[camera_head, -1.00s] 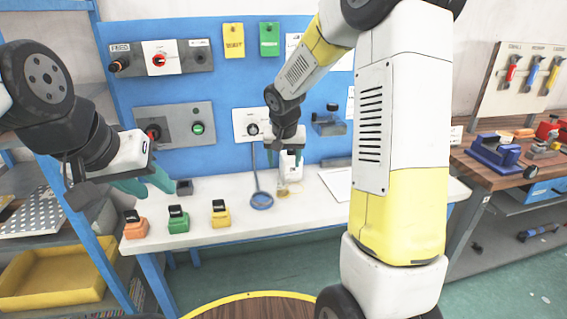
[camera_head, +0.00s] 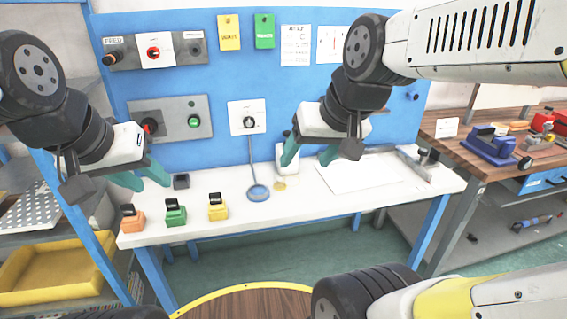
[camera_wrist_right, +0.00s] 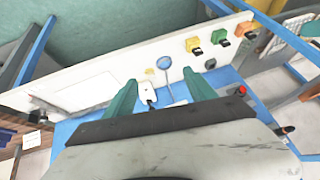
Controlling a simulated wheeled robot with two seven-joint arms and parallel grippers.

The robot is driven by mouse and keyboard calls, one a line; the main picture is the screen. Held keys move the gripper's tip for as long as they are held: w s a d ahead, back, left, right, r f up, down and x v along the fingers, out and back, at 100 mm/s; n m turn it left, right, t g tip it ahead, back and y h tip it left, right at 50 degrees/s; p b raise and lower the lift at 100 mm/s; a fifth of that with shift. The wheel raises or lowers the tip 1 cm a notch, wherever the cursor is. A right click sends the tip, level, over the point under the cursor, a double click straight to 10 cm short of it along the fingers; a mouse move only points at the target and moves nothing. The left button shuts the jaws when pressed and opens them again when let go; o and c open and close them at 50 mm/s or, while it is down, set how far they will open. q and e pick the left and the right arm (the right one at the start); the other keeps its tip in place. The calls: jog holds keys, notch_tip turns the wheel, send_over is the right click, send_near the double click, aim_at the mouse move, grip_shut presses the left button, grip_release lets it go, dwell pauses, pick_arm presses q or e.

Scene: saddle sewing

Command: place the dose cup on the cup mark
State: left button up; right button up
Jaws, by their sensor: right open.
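No dose cup can be told for certain. A small yellow disc (camera_head: 280,185) lies flat on the white bench; I cannot tell whether it is the cup mark. A white container (camera_head: 287,168) stands just behind it, partly hidden by a finger of my right gripper (camera_head: 309,156). That gripper is open and empty above the bench. In the right wrist view the container (camera_wrist_right: 147,94) shows in the gap between the teal fingertips (camera_wrist_right: 160,78). My left gripper (camera_head: 151,183) is open and empty near the bench's left end, beside a small dark block (camera_head: 181,181).
Orange (camera_head: 133,221), green (camera_head: 176,215) and yellow (camera_head: 217,210) blocks with black tops line the front left. A white sheet (camera_head: 355,174) lies at right. The blue panel (camera_head: 225,80) rises behind.

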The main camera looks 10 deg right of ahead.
jog(key=w+f+m, duration=0.1)
jog(key=w+f, duration=0.2)
jog(key=w, duration=0.7)
jog(key=m+g+h, duration=0.2)
jog(key=h, duration=0.1)
send_over(280, 181)
jog(key=s, duration=0.1)
notch_tip(280, 181, down, 17)
jog(key=x, duration=0.8)
jog(key=shift+w+a, duration=0.15)
jog(key=shift+t, duration=0.3)
jog(key=c, duration=1.4)
grip_shut()
jog(key=shift+r, duration=0.15)
